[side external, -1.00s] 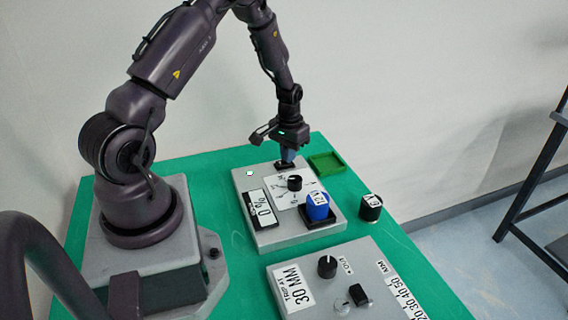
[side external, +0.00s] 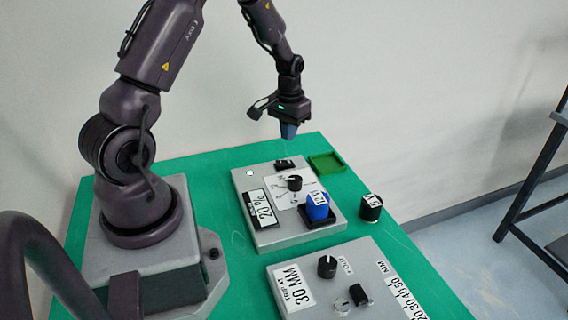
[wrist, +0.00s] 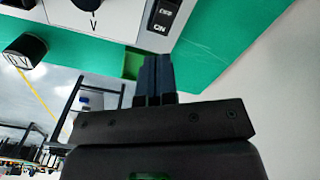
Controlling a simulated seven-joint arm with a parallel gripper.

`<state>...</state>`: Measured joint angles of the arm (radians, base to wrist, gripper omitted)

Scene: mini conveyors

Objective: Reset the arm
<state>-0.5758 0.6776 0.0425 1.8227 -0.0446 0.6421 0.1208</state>
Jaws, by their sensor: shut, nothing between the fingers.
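My gripper (side external: 288,131) is shut and empty. It hangs in the air above the back end of the rear grey control box, clear of the black rocker switch (side external: 284,164). In the wrist view its closed fingers (wrist: 155,78) point toward the box, and the switch (wrist: 163,16) shows OFF and ON marks. The rear control box (side external: 243,181) has a black knob (side external: 295,183), a display (side external: 261,209) reading 20 % and a small light (side external: 250,173) glowing greenish white. A blue cylinder marked 12 V (side external: 317,206) stands in a black socket on the box.
A black labelled cylinder (side external: 371,208) stands on the green table right of the box. A shallow green tray (side external: 327,163) lies at the back.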

